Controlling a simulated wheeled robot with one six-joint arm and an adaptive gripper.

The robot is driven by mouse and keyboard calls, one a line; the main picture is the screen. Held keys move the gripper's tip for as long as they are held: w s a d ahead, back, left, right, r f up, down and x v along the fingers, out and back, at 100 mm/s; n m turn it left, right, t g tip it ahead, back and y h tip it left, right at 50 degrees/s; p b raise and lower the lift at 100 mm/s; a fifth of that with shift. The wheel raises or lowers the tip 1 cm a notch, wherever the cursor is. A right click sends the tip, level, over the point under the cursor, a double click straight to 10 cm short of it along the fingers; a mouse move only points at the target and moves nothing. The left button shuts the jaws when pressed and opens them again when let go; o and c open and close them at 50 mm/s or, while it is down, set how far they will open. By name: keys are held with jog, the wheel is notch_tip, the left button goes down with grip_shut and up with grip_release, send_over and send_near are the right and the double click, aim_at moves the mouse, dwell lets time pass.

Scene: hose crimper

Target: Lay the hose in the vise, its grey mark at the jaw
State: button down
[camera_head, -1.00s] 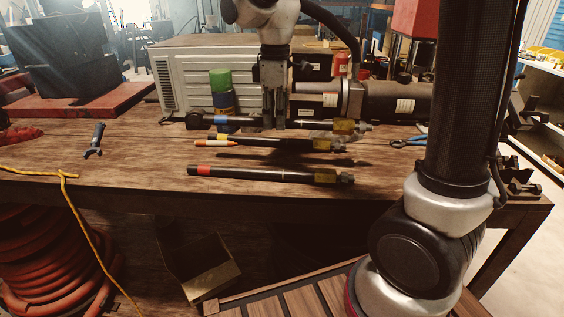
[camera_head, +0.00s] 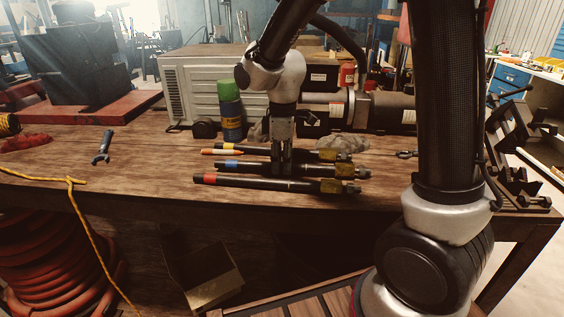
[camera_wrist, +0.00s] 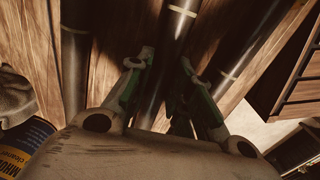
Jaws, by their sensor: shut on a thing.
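My gripper (camera_head: 283,170) is shut on a black hose with a blue band (camera_head: 250,167), near the hose's middle. It lies crosswise with its brass-coloured end fitting to the right. I cannot tell whether it touches the table. In the wrist view the held hose (camera_wrist: 176,38) runs between the fingers (camera_wrist: 170,75), and a pale grey mark (camera_wrist: 183,11) shows on it beyond them. A dark metal fixture, seemingly the vise (camera_head: 515,160), stands at the table's right end, well away from the hose.
A red-banded hose (camera_head: 250,184) lies in front of the held one and a yellow-and-white-banded hose (camera_head: 300,152) behind it, both close. A spray can (camera_head: 231,115), a crumpled rag (camera_head: 343,143) and a grey machine box (camera_head: 200,85) stand behind.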

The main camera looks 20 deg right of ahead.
jog(key=c, duration=1.3)
grip_release()
jog(key=shift+f, duration=0.1)
notch_tip(320, 180, up, 12)
jog(key=s+d+m+t, duration=0.1)
jog(key=s+d+m, duration=0.3)
jog(key=s+d, duration=0.1)
jog(key=s+d+r+m+t, duration=0.1)
jog(key=s+d+m+t, duration=0.1)
jog(key=s+d+m, duration=0.3)
jog(key=s+d+r+m+t, duration=0.1)
jog(key=s+d+m, duration=0.3)
jog(key=s, duration=0.5)
jog(key=shift+s+d+r+m, duration=0.15)
jog(key=shift+s+d, duration=0.05)
jog(key=shift+d, duration=0.45)
jog(key=shift+s+d+r+m, duration=0.1)
jog(key=shift+s+d+m, duration=0.05)
jog(key=shift+d, duration=0.5)
